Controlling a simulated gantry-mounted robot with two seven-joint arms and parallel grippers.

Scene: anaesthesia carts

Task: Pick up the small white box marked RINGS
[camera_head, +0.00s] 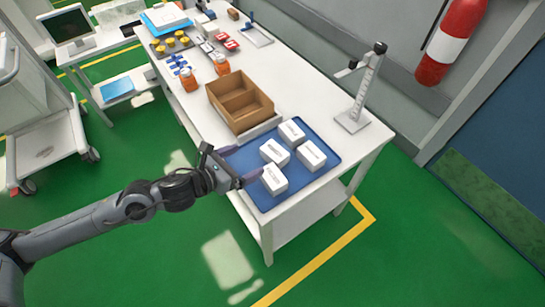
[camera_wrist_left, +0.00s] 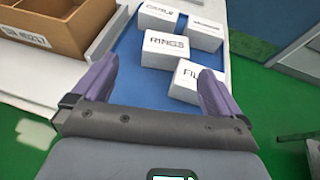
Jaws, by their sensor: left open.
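The small white box marked RINGS (camera_wrist_left: 166,50) stands on the blue mat in the left wrist view, ahead of my left gripper and between the lines of its fingers. In the head view it appears to be the middle-left white box (camera_head: 274,152); its print is too small to read there. My left gripper (camera_head: 241,165) is open and empty at the mat's left edge. Its two purple fingers also show in the left wrist view (camera_wrist_left: 158,72), apart from the box. My right gripper is not in view.
Three similar white boxes stand close by: one marked FIL (camera_wrist_left: 190,84), partly hidden by a finger, and two behind (camera_head: 292,132) (camera_head: 311,155). A brown compartment crate (camera_head: 240,100) stands beside the blue mat (camera_head: 265,203). A grey stand (camera_head: 362,100) is at right.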

